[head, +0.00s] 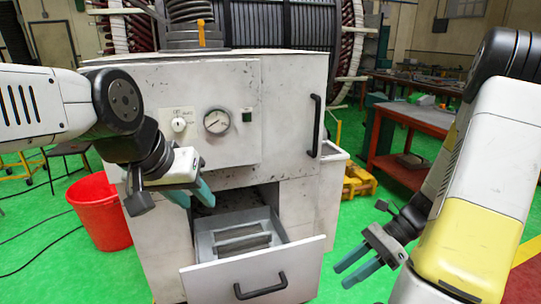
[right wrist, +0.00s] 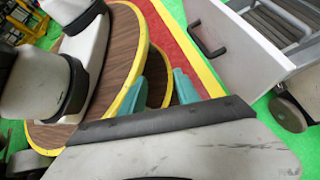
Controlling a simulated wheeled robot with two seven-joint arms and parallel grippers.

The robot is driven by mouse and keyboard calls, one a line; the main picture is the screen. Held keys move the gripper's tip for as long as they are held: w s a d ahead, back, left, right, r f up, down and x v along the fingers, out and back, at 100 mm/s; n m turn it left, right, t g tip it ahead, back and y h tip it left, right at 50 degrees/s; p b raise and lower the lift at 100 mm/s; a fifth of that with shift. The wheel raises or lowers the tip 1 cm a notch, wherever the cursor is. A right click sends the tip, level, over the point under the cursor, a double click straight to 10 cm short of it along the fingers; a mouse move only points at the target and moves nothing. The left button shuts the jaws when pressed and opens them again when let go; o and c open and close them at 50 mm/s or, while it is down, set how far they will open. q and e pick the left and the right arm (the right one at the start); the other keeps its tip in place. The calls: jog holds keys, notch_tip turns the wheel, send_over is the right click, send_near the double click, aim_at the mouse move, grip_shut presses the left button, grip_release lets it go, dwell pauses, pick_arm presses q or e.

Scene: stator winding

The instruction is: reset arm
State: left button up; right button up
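My left gripper (head: 200,205) is in front of the white cabinet (head: 285,100), above and left of its pulled-out drawer (head: 215,283). Its two teal fingers point down, a little apart, with nothing seen between them. My right gripper (head: 340,278) hangs to the right of the drawer, over the green floor, its teal fingers pointing left. In the right wrist view its fingers (right wrist: 160,92) are apart and empty. The drawer stands open and holds grey metal bars (head: 242,240). Neither gripper touches the drawer or its black handle (head: 262,288).
A red bucket (head: 98,215) stands on the floor left of the cabinet. A red workbench (head: 405,120) is at the right behind my right arm. A large coil-wound stator (head: 285,28) rises behind the cabinet. Green floor (head: 345,225) is clear right of the drawer.

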jog(key=s+a+r+n+t+h, duration=0.1)
jog(key=r+n+t+h, duration=0.3)
jog(key=r+n, duration=0.5)
jog(key=a+r+n+t+h, duration=0.3)
jog(key=r+n, duration=0.6)
jog(key=r, duration=0.4)
jog(key=shift+s+t+h, duration=0.4)
jog(key=shift+t+h, duration=0.2)
jog(key=shift+t, duration=0.4)
